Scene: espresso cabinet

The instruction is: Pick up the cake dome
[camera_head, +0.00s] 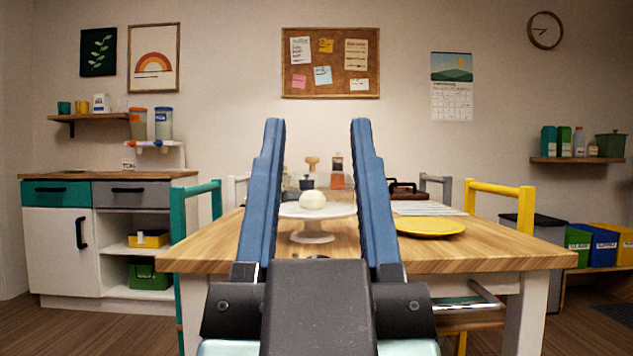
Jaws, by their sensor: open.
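My gripper (318,123) is open and empty, its two blue fingers raised upright in front of the table. Between the fingers, farther off, a white cake stand (312,228) stands on the wooden table. A smooth, white, rounded piece (312,200) sits on its plate. I cannot tell whether this is the cake dome or something that a clear dome covers. A small wooden knob-like thing (312,163) shows just above and behind it; what it belongs to is unclear. The fingers hide parts of the stand's sides.
A yellow plate (428,228) lies on the wooden table (490,250), right of the stand. Bottles (337,175) and a dark brown item (405,191) are farther back. A green chair (181,230) and a yellow chair (525,205) flank the table. The table's front right is clear.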

